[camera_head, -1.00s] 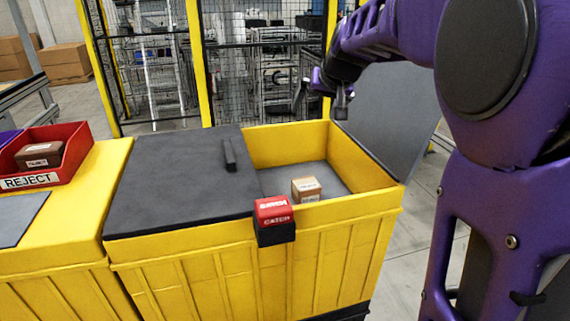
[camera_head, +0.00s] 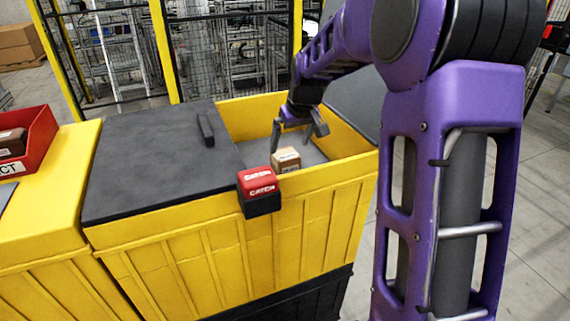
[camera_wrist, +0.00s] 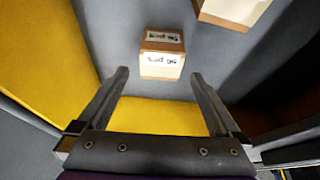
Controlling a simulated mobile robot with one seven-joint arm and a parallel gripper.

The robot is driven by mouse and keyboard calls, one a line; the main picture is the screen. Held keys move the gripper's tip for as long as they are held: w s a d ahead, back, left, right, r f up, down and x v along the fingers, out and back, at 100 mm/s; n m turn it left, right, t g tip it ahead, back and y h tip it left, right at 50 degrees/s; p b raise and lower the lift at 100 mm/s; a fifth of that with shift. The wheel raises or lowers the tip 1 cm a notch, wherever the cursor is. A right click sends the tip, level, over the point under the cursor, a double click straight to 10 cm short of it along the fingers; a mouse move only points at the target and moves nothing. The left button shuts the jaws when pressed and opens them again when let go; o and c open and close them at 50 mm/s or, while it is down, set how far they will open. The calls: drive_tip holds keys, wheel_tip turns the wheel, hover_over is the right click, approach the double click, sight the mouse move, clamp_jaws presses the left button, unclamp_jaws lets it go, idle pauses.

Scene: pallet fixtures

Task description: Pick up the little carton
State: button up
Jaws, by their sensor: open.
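A small brown carton with a white label (camera_head: 286,160) sits in the open part of the yellow bin (camera_head: 315,215), near its front wall. In the wrist view a small carton (camera_wrist: 162,55) with dark writing on white stands on a grey surface, just beyond my fingertips. A second carton (camera_wrist: 235,10) is partly cut off at the top right of that view. My gripper (camera_head: 299,140) is open and empty, lowered into the bin opening above and behind the carton. Its two spread fingers (camera_wrist: 159,76) are apart from both cartons.
A dark lid (camera_head: 155,160) with a handle covers the bin's left part. A red and black catch (camera_head: 258,190) stands up at the front rim. A red reject tray (camera_head: 40,140) with a brown box is at the far left. Yellow bin walls surround the opening.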

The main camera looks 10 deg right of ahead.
sight(286, 154)
drive_tip(key=x, duration=0.7)
drive_tip(key=shift+w+a+f, duration=0.15)
drive_tip(key=shift+f, duration=0.2)
drive_tip(key=shift+r, duration=0.1)
drive_tip(key=c, duration=1.4)
drive_tip(key=shift+o, duration=0.2)
